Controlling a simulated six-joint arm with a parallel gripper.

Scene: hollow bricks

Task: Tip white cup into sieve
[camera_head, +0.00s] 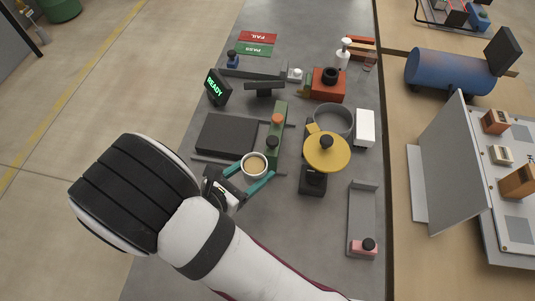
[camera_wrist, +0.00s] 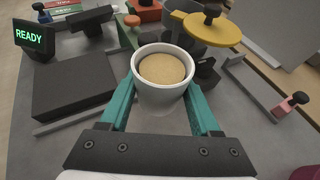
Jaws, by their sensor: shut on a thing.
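A white cup (camera_wrist: 163,98) filled with tan grainy material stands upright between the teal fingers of my gripper (camera_wrist: 162,88). The fingers are shut on its sides. In the head view the cup (camera_head: 254,174) is held at the lower left of the yellow disc. A grey round pan (camera_head: 349,122), which looks like the sieve, is to the upper right of the cup. A yellow disc with a black knob (camera_head: 327,157) overlaps the pan's near edge in this view. The pan's inside is only partly visible. In the wrist view the yellow disc (camera_wrist: 222,32) is at the upper right.
A dark flat plate (camera_head: 226,134) lies left of the cup, near a READY display (camera_head: 217,86). A green block with an orange knob (camera_head: 277,127) stands just beyond the cup. A white block (camera_head: 364,128) and a grey channel (camera_head: 362,210) are at right.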

